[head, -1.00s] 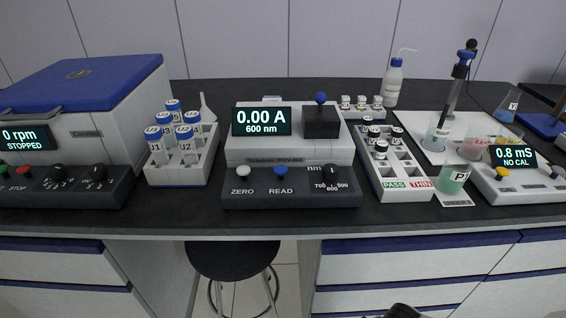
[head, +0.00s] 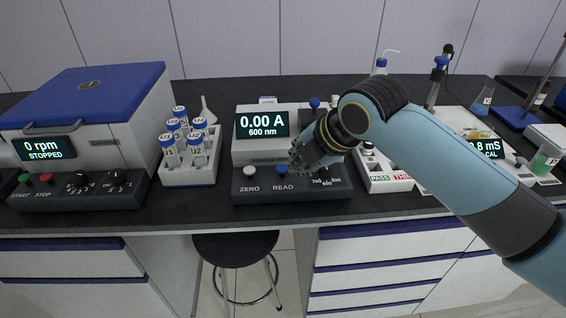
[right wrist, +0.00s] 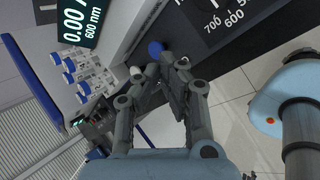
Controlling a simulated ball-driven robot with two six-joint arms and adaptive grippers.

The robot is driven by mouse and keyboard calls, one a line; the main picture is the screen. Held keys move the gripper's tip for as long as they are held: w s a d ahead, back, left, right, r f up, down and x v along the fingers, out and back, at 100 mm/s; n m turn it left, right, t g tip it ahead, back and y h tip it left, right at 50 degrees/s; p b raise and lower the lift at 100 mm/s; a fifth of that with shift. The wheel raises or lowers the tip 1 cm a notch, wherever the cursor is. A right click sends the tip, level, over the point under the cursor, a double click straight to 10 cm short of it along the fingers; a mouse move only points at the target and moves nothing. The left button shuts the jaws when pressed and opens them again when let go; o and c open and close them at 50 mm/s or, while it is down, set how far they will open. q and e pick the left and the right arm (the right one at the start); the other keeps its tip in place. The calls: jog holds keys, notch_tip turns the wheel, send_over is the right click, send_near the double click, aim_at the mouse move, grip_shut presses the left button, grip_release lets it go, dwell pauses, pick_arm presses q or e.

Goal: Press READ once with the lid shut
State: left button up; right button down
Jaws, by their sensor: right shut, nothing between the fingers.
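The photometer (head: 262,152) stands at the bench's middle; its screen (head: 262,125) reads 0.00 A, 600 nm. The blue READ button (head: 282,169) is on its dark front panel and also shows in the right wrist view (right wrist: 155,48). The lid's blue knob (head: 315,102) is visible, but my arm hides much of the dark lid; it looks down. My right gripper (head: 298,161) is shut and empty, just above and right of READ. In the right wrist view its fingertips (right wrist: 174,66) appear close to the button; contact cannot be told. My left gripper is not in view.
The white ZERO button (head: 250,171) is left of READ. The nm dial is partly hidden by my gripper. A rack (head: 190,176) of blue-capped tubes and a centrifuge (head: 90,130) stand left. A vial rack (head: 378,183) is right, partly behind my arm.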

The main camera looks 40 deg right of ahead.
jog(key=w+r+n+t, duration=0.1)
jog(key=w+r+n, duration=0.4)
jog(key=r+n, duration=0.2)
jog(key=shift+d+r+t+p, duration=0.15)
jog(key=shift+r+t+p, duration=0.15)
jog(key=shift+r, duration=0.15)
jog(key=shift+w+f, duration=0.1)
jog(key=b, duration=0.7)
send_over(285, 166)
notch_tip(285, 166, down, 7)
jog(key=shift+f, duration=0.15)
jog(key=shift+f+b, duration=0.5)
jog(key=shift+f, duration=0.2)
jog(key=shift+f, duration=0.4)
